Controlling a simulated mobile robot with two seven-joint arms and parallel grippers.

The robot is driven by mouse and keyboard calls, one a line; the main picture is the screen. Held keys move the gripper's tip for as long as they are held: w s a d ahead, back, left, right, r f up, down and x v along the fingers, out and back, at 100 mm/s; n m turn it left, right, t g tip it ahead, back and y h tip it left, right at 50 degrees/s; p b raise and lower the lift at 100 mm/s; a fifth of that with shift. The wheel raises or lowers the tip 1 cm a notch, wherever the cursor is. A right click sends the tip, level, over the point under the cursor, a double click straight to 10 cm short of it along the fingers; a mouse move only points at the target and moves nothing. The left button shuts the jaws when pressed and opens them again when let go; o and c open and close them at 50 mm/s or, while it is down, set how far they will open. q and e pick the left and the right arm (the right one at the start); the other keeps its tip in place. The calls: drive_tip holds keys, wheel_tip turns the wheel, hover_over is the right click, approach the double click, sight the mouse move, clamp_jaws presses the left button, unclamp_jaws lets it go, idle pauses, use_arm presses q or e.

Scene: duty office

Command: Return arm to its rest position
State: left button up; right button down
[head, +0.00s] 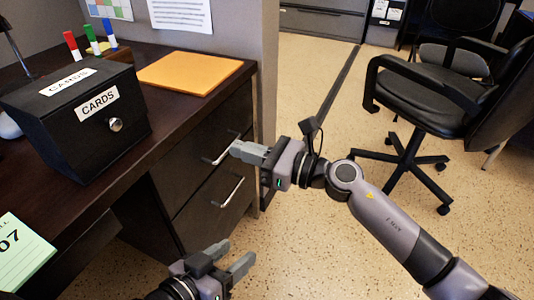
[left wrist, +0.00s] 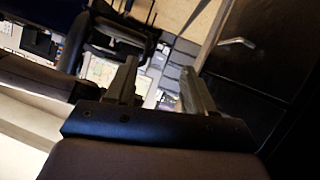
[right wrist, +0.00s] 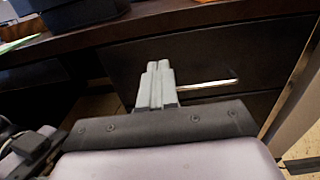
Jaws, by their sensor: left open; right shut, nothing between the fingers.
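My right arm (head: 385,222) comes in from the lower right in the head view. Its gripper (head: 236,148) is shut and empty, in front of the desk drawers near the upper drawer handle. In the right wrist view its fingers (right wrist: 158,80) are pressed together, with the drawer front behind them. My left gripper (head: 232,258) is low at the bottom of the head view, beside the desk, with its fingers apart. The left wrist view also shows its fingers (left wrist: 158,82) apart with nothing between them.
The dark desk (head: 175,125) holds a black CARDS box (head: 75,112), an orange folder (head: 188,72), markers (head: 90,42) and a green card (head: 22,255). Drawer handles (head: 230,192) stick out near my right gripper. A black office chair (head: 440,100) stands at right. Speckled floor (head: 310,250) lies open between.

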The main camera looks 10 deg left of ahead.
use_arm(q)
drive_tip(key=shift+s+a+f, duration=0.4)
drive_tip(key=shift+a+f, duration=0.05)
use_arm(e)
drive_tip(key=v, duration=0.4)
drive_tip(key=shift+s+d, duration=0.2)
